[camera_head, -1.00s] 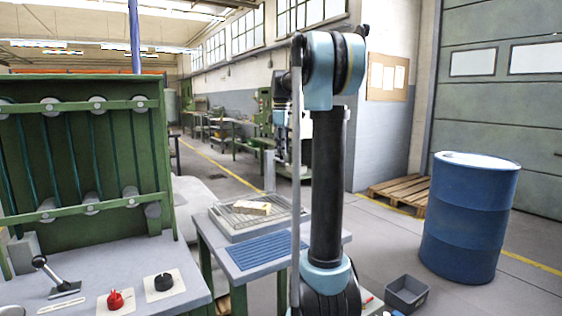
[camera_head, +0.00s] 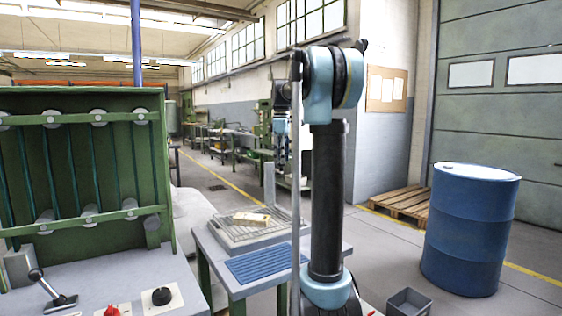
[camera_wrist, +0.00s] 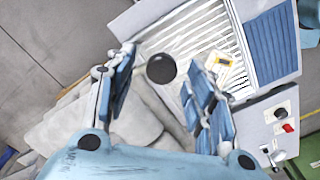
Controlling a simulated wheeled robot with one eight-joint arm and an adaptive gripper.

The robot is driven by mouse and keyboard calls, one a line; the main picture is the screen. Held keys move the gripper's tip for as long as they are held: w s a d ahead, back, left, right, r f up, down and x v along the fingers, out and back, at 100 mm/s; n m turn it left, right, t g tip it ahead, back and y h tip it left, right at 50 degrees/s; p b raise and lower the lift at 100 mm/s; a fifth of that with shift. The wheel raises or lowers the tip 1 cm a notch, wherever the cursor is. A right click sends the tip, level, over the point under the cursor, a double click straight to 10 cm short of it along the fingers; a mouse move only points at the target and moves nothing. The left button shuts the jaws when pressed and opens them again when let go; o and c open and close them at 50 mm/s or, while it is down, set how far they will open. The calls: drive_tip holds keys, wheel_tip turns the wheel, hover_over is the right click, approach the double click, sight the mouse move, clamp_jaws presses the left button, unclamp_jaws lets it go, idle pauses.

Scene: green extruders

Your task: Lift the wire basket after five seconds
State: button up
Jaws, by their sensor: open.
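A shallow grey wire basket or rack (camera_head: 222,235) sits on the small table (camera_head: 243,290), with a pale wooden block (camera_head: 252,219) on its back part. I cannot tell how deep it is. In the wrist view its barred surface (camera_wrist: 190,38) lies beyond the fingers, and the block (camera_wrist: 220,64) is close by the right finger. My gripper (camera_wrist: 160,75) is open, with its blue fingers spread and nothing held between them. It is above and apart from the rack.
A blue ribbed mat (camera_head: 262,262) lies in front of the rack. An upright grey post (camera_head: 269,183) stands behind it. Left is a green machine (camera_head: 85,165) with a lever (camera_head: 50,292) and knobs. Right are a blue drum (camera_head: 470,228), a pallet (camera_head: 405,202) and a grey bin (camera_head: 409,302).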

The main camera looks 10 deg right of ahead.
wheel_tip(320, 180, up, 11)
idle(0.4)
